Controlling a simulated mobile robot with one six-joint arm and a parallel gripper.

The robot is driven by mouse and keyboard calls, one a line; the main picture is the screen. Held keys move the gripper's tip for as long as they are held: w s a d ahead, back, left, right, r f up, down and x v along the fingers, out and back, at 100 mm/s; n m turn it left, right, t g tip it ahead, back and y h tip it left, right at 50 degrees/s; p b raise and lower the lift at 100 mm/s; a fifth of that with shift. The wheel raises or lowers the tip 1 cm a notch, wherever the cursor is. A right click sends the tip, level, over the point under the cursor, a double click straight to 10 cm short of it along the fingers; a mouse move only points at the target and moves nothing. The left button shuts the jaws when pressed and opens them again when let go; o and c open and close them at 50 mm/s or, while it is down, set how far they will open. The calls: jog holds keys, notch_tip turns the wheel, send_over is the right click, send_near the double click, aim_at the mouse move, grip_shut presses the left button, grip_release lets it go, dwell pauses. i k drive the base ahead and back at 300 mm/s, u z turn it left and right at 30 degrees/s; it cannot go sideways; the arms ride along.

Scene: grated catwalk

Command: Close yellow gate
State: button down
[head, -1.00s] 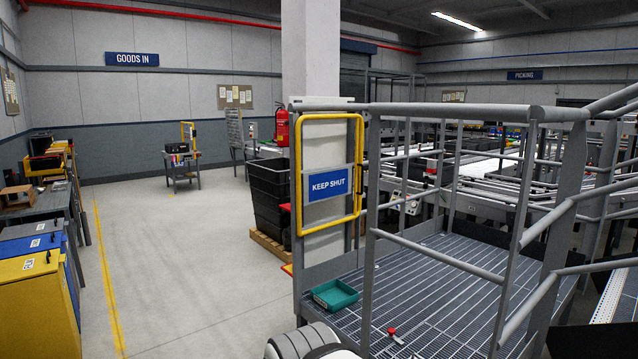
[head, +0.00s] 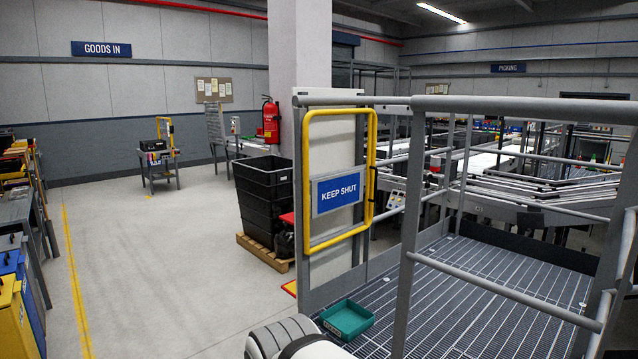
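The yellow gate (head: 306,185) is a rounded tubular frame, near the middle of the head view. It carries a blue "KEEP SHUT" sign (head: 338,193). The gate stands upright in front of a white panel (head: 330,262) at the left end of the grated platform. A small dark fitting shows at its right edge. I cannot tell from this angle whether the gate is latched. My gripper is not in view; a rounded white and grey part at the bottom edge seems to be mine.
Grey railings (head: 520,104) enclose the grated catwalk (head: 470,285). A teal tray (head: 345,320) lies on the grating near the panel. Open concrete floor (head: 160,250) lies to the left, with a yellow line.

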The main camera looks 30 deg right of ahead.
aim_at(330, 194)
jog(key=u, duration=0.05)
jog(key=i, duration=2.8)
jog(key=z, duration=2.3)
jog(key=i, duration=1)
